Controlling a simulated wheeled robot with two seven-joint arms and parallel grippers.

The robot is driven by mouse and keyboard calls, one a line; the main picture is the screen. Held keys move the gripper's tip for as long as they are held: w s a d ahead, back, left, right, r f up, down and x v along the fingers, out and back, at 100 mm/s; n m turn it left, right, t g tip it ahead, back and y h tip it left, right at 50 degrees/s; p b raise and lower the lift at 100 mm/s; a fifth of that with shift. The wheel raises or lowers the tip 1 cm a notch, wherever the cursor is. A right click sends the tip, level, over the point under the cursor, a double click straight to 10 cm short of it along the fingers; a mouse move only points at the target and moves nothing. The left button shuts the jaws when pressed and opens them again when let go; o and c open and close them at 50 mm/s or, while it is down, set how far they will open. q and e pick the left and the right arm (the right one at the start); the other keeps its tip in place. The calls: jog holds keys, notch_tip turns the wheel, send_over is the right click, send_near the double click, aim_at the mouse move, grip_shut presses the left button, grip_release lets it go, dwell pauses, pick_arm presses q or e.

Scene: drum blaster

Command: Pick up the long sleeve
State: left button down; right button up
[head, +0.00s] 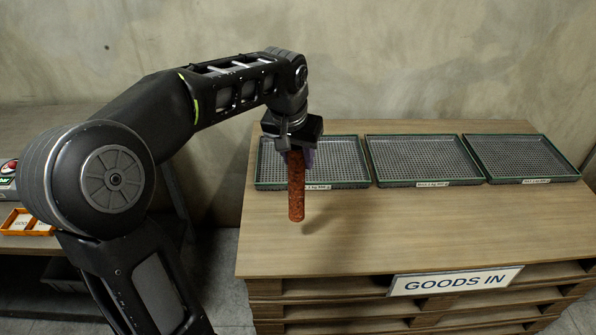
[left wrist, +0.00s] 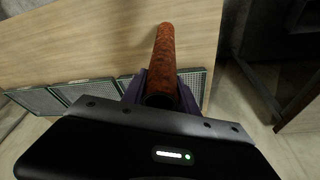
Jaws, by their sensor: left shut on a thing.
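The long sleeve (head: 296,190) is a rusty, reddish-brown tube. My left gripper (head: 300,158) is shut on it near its upper end. The sleeve hangs roughly upright below the gripper, over the left part of the wooden table top, and a shadow lies to the right of its lower end. In the left wrist view the sleeve (left wrist: 165,55) stands between the purple fingers of the gripper (left wrist: 163,88), with its hollow near end facing the camera. My right gripper is not in view.
Three green-rimmed mesh trays stand in a row along the table's back: left (head: 335,184), middle (head: 415,183) and right (head: 525,181). A "GOODS IN" sign (head: 455,282) is on the front edge. The table's middle is clear. A side bench at left holds an orange tray (head: 40,232).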

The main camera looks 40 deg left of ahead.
pick_arm(q)
jog(key=shift+r, duration=0.7)
